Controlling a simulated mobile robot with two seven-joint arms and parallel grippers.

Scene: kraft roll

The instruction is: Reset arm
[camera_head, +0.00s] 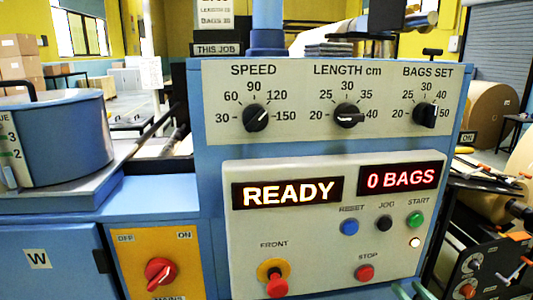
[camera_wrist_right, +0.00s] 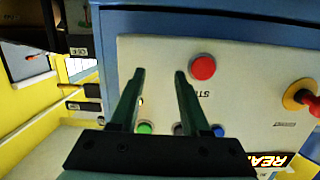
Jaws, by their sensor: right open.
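My right gripper (camera_wrist_right: 160,73) is open and empty in the right wrist view, its two dark green fingers apart in front of the control panel. Its fingertips (camera_head: 412,291) just show at the bottom edge of the head view, right of the red STOP button (camera_head: 365,273). STOP also shows beyond the fingers in the wrist view (camera_wrist_right: 202,67). The panel has a blue RESET button (camera_head: 349,227), a black JOG button (camera_head: 384,223) and a green START button (camera_head: 415,219). The displays read READY (camera_head: 288,193) and 0 BAGS (camera_head: 401,179). My left gripper is out of view.
The red FRONT button (camera_head: 277,286) on its yellow collar stands out from the panel. The SPEED (camera_head: 257,117), LENGTH (camera_head: 348,119) and BAGS SET (camera_head: 425,114) knobs are above. A red mains switch (camera_head: 160,271) is at left. Brown paper rolls (camera_head: 492,113) stand at right.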

